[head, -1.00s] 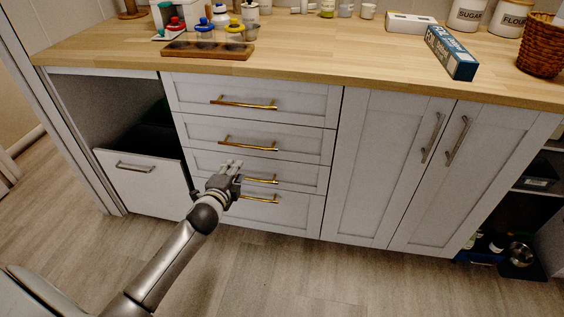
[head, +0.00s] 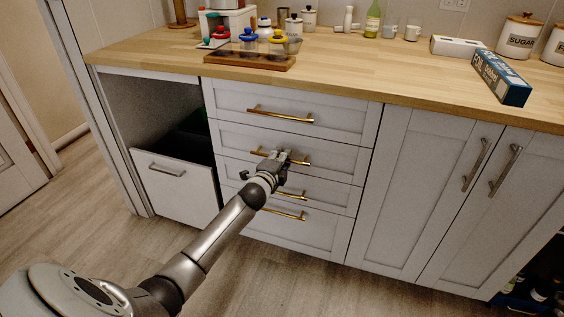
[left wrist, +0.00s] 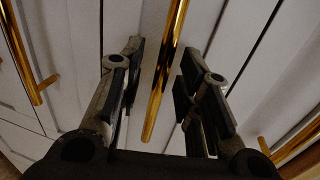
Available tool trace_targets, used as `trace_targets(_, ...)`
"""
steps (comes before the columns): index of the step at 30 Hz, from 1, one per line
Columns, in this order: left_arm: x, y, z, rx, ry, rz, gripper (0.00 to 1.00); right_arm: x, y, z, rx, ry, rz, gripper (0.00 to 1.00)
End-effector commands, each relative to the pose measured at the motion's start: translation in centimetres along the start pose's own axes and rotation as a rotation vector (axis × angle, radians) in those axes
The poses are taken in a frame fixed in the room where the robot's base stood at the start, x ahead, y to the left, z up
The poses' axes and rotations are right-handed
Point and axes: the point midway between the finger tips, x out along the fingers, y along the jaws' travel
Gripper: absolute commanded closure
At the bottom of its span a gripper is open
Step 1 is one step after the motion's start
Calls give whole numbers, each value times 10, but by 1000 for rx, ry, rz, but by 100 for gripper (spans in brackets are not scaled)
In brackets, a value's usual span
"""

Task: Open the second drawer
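A white drawer stack has brass bar handles, and its drawers look shut. The second drawer from the top (head: 335,158) has its handle (head: 302,162) partly hidden by my left gripper (head: 280,154), which is in front of it. In the left wrist view, my left gripper (left wrist: 163,82) is open, with a dark finger on each side of a brass handle (left wrist: 168,65). The handle runs between the fingers, and they are not closed on it. I cannot tell how deep it sits between them. My right gripper is not in view.
The top drawer handle (head: 280,114) is above, and lower handles (head: 285,213) are below. A pulled-out bin front (head: 175,180) stands to the left, and double cupboard doors (head: 455,200) to the right. The wooden counter (head: 370,82) overhangs the drawers. The floor in front is clear.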

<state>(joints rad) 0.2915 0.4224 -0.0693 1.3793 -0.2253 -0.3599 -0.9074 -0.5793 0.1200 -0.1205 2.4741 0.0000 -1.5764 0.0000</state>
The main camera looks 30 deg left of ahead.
Motion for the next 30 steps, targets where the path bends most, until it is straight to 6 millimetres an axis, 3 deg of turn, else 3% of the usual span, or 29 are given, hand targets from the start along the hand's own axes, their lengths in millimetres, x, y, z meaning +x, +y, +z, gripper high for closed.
trace_targets(12,8,0,0,0,0,0,68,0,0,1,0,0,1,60)
trace_targets(20,8,0,0,0,0,0,99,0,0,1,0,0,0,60)
trace_targets(30,7,0,0,0,0,1,100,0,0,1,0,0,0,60)
